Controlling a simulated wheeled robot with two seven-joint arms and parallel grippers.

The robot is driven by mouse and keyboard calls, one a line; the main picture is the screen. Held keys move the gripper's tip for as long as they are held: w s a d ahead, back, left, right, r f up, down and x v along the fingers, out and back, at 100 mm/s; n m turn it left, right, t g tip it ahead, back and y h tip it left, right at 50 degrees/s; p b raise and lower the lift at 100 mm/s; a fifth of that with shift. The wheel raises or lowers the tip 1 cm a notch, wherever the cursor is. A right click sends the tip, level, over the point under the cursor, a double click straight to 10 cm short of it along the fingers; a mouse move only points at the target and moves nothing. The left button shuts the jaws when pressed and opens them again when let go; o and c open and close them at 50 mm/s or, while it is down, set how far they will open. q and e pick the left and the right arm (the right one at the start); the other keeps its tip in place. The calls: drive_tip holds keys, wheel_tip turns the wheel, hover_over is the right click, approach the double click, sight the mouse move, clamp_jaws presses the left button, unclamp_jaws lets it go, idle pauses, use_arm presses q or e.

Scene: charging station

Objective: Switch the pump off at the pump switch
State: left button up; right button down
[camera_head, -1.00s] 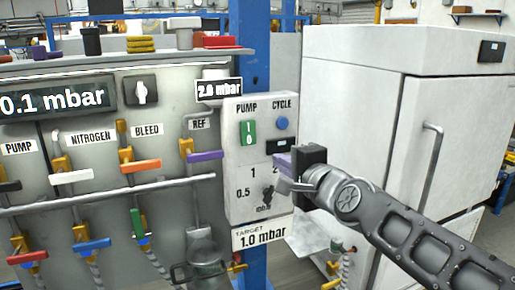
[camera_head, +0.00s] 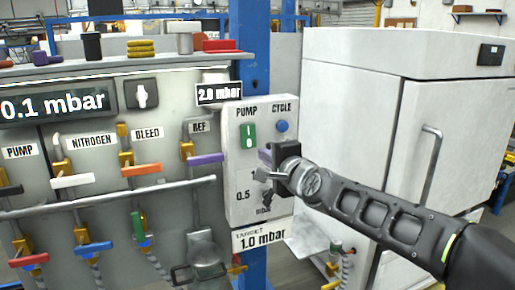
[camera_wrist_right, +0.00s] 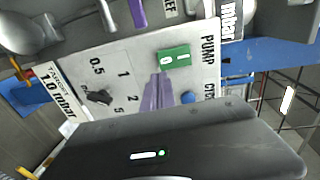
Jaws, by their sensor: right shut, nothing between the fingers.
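The pump switch is a green rocker (camera_head: 248,136) marked I and 0, under the PUMP label on the white control box (camera_head: 236,185). It also shows in the right wrist view (camera_wrist_right: 174,58). My right gripper (camera_head: 264,156) is shut and empty, just below and right of the rocker in the head view. In the right wrist view its purple fingertips (camera_wrist_right: 158,80) point at the box face close to the rocker's lower edge; I cannot tell whether they touch. The gripper hides part of the dial's scale. My left gripper is not in view.
A blue CYCLE button (camera_head: 282,126) sits right of the rocker. A black dial knob (camera_head: 266,198) is below. Valve levers, such as a purple one (camera_head: 205,159), stand out at the left. A white cabinet (camera_head: 350,110) stands at the right.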

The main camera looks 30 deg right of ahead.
sight(253, 147)
drive_tip(key=w, duration=0.5)
drive_tip(key=shift+w+d+f+p, duration=0.15)
drive_tip(key=shift+w+f+p, duration=0.05)
drive_tip(key=shift+f+p, duration=0.15)
drive_tip(key=b, duration=0.2)
drive_tip(key=f+b, duration=0.1)
drive_tip(key=b, duration=0.1)
drive_tip(key=shift+w+f+t+b, duration=0.15)
drive_tip(key=shift+w+t+b, duration=0.15)
drive_tip(key=shift+b, duration=0.1)
drive_tip(key=shift+r+p, duration=0.5)
drive_tip(key=shift+p, duration=0.05)
